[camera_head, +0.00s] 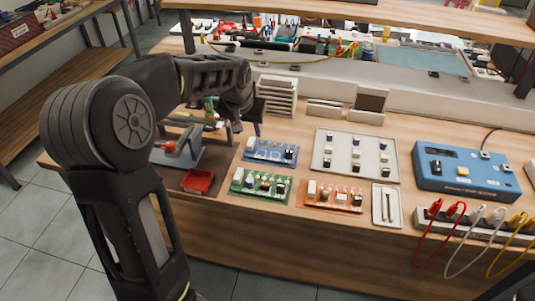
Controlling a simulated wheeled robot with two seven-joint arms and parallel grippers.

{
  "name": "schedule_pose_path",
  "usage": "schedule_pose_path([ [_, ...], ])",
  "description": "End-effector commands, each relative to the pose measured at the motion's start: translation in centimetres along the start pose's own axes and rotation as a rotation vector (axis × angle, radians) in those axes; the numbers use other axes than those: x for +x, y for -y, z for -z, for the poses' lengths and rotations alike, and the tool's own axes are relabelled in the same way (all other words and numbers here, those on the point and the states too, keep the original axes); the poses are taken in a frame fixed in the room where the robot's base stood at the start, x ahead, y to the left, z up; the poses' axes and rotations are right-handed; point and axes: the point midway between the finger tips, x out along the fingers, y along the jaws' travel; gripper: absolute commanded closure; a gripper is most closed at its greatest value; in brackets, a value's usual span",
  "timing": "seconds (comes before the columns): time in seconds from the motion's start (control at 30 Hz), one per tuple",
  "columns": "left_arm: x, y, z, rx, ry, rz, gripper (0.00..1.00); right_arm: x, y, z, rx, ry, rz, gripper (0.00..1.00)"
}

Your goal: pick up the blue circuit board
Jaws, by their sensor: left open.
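The blue circuit board (270,151) lies flat on the wooden workbench (330,235), behind the green circuit board (261,186). It carries small white and dark parts. My left arm comes in from the left, and my left gripper (243,129) points down above the bench, just behind and left of the blue board. Its fingers are apart, with nothing seen between them. The gripper is partly hidden by my own arm, and I cannot tell its exact height. My right gripper is not in view.
An orange board (335,196) and a grey tray of parts (326,170) lie to the right, beside a small white tray (386,205). A blue box (467,174) and power strip with cables stand farther right. A red tray (198,180) and a vise-like tool sit left.

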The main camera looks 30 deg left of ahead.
Motion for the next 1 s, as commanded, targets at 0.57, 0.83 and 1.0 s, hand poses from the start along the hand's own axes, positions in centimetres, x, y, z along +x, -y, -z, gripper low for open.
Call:
schedule_pose_path([
  [0.57, 2.5, 0.0, 0.1, 0.001, 0.000, 0.000, 0.58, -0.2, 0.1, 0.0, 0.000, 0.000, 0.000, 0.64],
  [0.83, 2.8, 0.1, 0.0, 0.000, 0.001, 0.001, 0.58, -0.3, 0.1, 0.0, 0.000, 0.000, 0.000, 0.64],
  [1.0, 4.7, 0.4, -0.1, -0.001, 0.004, 0.002, 0.58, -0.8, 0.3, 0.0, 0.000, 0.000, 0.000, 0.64],
])
